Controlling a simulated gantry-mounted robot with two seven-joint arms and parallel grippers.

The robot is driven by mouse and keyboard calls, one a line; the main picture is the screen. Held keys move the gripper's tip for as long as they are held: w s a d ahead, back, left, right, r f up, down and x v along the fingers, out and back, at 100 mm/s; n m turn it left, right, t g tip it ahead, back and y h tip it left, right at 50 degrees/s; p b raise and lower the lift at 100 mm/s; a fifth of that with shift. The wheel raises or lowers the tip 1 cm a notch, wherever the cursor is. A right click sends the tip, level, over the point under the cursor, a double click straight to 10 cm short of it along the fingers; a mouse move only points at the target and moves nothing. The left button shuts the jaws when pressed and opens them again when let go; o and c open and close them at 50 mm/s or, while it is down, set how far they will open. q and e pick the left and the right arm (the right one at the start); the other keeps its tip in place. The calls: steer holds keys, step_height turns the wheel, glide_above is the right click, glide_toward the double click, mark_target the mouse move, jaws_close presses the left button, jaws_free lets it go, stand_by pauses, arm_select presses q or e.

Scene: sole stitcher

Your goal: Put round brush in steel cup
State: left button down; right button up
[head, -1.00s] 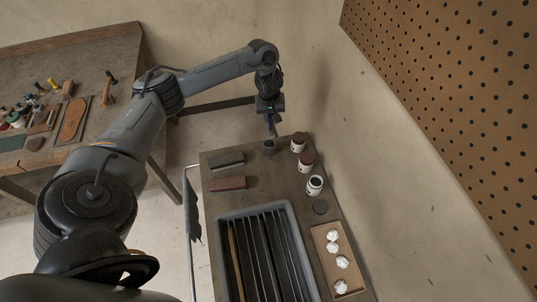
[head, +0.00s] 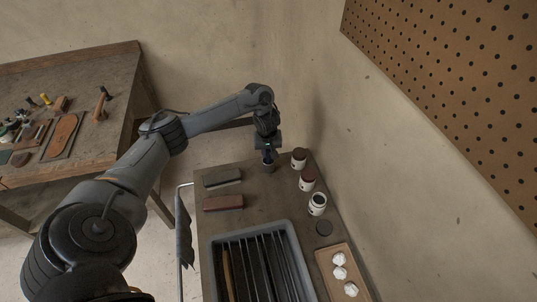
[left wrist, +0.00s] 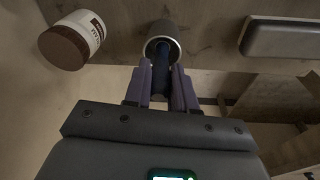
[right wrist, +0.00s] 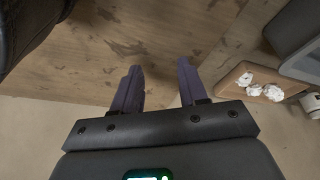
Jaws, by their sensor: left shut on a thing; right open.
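The steel cup (head: 268,168) stands near the far end of the cart top, in front of the wall. Its round mouth also shows in the left wrist view (left wrist: 163,31). My left gripper (head: 267,156) is right over the cup, fingers down. In the left wrist view its fingers (left wrist: 161,82) are shut on the dark round brush (left wrist: 161,58), whose visible length runs into the cup's mouth. How deep it sits, and whether it touches the cup, I cannot tell. My right gripper (right wrist: 158,88) is open and empty, seen only in the right wrist view.
Labelled jars (head: 307,181) stand in a row right of the cup. A grey block (head: 222,177) and a red-brown block (head: 223,203) lie to its left. A slatted grey tray (head: 212,240) and a shallow box of white wads (head: 338,258) are nearer.

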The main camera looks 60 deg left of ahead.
arm_select(q)
steer(key=shift+f, duration=0.2)
arm_select(e)
steer(key=shift+a+r, duration=0.1)
arm_select(q)
steer(key=c, duration=0.9)
jaws_free()
steer(key=shift+c, duration=0.2)
